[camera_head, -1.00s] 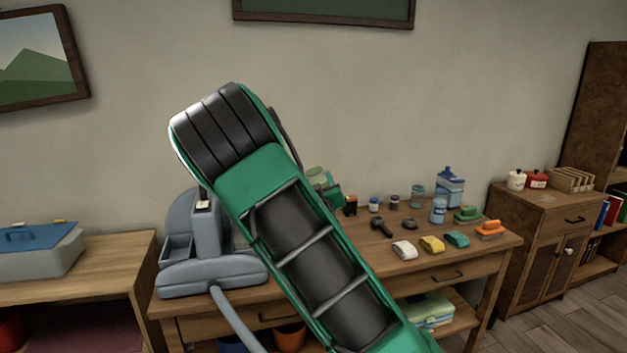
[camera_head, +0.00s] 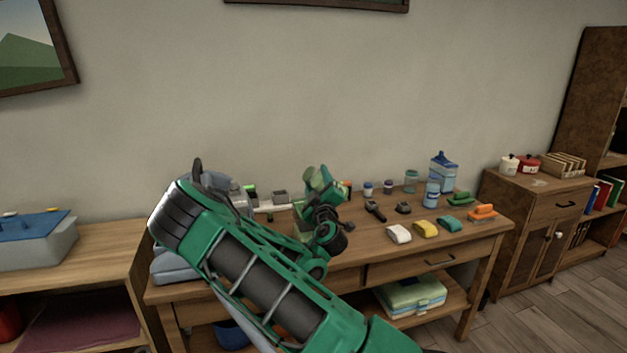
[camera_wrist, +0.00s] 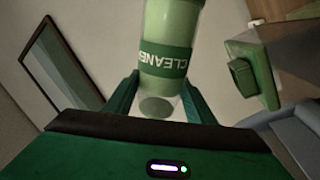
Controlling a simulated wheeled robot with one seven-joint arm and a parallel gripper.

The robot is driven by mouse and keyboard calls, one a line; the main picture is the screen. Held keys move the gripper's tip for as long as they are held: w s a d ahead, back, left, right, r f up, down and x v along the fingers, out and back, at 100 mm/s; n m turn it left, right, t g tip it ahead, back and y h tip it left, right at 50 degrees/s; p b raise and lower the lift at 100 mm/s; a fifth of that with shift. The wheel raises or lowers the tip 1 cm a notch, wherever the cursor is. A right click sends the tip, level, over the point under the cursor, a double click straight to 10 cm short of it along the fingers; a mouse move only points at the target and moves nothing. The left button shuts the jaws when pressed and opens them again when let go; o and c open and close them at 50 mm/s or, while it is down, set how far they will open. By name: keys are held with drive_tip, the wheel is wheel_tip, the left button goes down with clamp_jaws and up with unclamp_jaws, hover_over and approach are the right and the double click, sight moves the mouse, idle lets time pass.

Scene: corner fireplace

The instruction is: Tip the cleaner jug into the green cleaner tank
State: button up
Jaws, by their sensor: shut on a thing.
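The cleaner jug (camera_wrist: 170,22) is translucent light green with a darker green label; its lettering appears upside down in the wrist view. My gripper (camera_wrist: 160,92) is shut around it, one finger on each side. In the head view my gripper (camera_head: 325,188) holds the jug (camera_head: 311,180) above the back of the table, and the jug looks tilted. A translucent green container, seemingly the cleaner tank (camera_head: 301,226), is just below and partly hidden by my wrist. A green-capped translucent container (camera_wrist: 246,72) shows right of the jug in the wrist view. The jug's mouth is not clear.
The wooden table (camera_head: 375,255) holds a grey machine (camera_head: 170,268) at left, largely behind my arm. Coloured brushes and cloths, including a yellow one (camera_head: 425,229), lie at right. Small jars and a blue-capped bottle (camera_head: 442,172) stand behind them. A cabinet (camera_head: 535,225) stands farther right.

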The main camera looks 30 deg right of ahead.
sight(320, 188)
drive_tip(key=shift+s+f, duration=0.15)
drive_tip(key=shift+s, duration=0.05)
drive_tip(key=shift+d+f+n+t+y, duration=0.1)
drive_tip(key=shift+f+n+t+y, duration=0.3)
drive_tip(key=shift+n, duration=0.75)
drive_tip(key=shift+d+f+n+t+y, duration=0.15)
drive_tip(key=shift+f+n, duration=0.3)
drive_tip(key=shift+n, duration=0.75)
drive_tip(key=shift+d+f+n+t+y, duration=0.15)
drive_tip(key=shift+f+n+y, duration=0.25)
drive_tip(key=shift+n, duration=0.75)
idle(4.3)
